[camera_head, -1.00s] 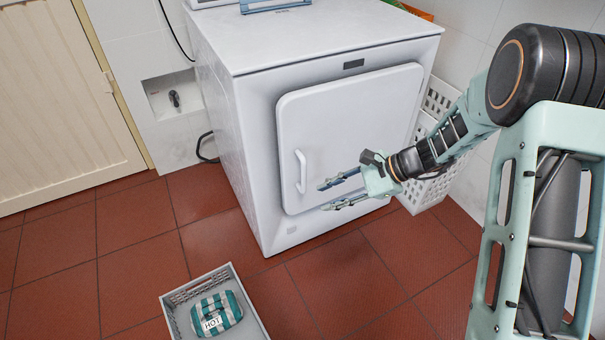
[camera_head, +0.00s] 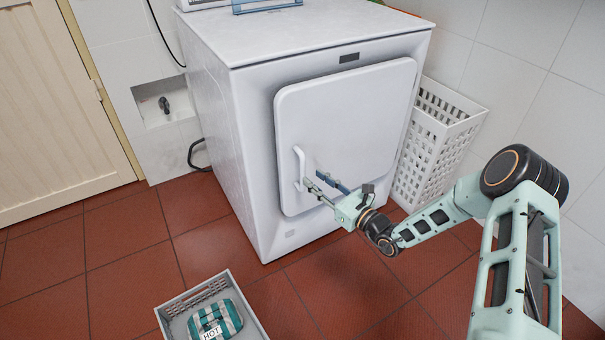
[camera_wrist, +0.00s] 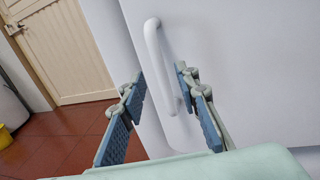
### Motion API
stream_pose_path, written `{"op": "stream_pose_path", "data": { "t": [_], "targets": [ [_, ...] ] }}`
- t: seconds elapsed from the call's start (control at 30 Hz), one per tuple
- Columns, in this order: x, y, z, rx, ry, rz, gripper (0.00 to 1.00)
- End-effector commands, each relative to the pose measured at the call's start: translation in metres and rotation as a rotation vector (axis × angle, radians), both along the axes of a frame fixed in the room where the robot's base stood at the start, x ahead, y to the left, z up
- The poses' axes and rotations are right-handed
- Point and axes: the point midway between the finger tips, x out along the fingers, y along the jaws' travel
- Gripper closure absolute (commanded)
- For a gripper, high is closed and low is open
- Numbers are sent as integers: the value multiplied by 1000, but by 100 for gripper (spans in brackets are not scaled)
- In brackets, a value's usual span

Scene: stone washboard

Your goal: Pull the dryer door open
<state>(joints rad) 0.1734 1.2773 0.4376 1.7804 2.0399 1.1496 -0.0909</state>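The white dryer (camera_head: 250,150) stands against the tiled wall, and its square front door (camera_head: 350,130) looks shut. A white vertical bar handle (camera_head: 299,165) is on the door's left side; it also shows in the wrist view (camera_wrist: 158,60). My gripper (camera_head: 316,182) is at the lower part of the handle, coming from the lower right. In the wrist view my gripper (camera_wrist: 155,100) is open, its two blue-padded fingers spread apart. The handle's lower end lies between them in that picture, closer to the right finger. I cannot tell whether either finger touches it.
A grey crate (camera_head: 176,306) with a striped teal bag (camera_head: 214,322) sits on the floor in front. A tall white basket (camera_head: 437,140) stands right of the dryer. The red tiled floor (camera_head: 130,235) at left is clear.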

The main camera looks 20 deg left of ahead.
Motion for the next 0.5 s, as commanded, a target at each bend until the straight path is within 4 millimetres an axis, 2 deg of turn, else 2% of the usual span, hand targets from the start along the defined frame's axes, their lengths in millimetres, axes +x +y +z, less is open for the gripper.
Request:
{"op": "stream_pose_path", "data": {
  "t": [0.03,0.2,0.33,0.5],
  "targets": [
    [4,11,-2,2,-3,3,71],
    [19,36,-2,0,-1,3,71],
    [26,48,-1,0,-2,3,71],
    [30,54,0,-1,0,1,71]
  ]
}}
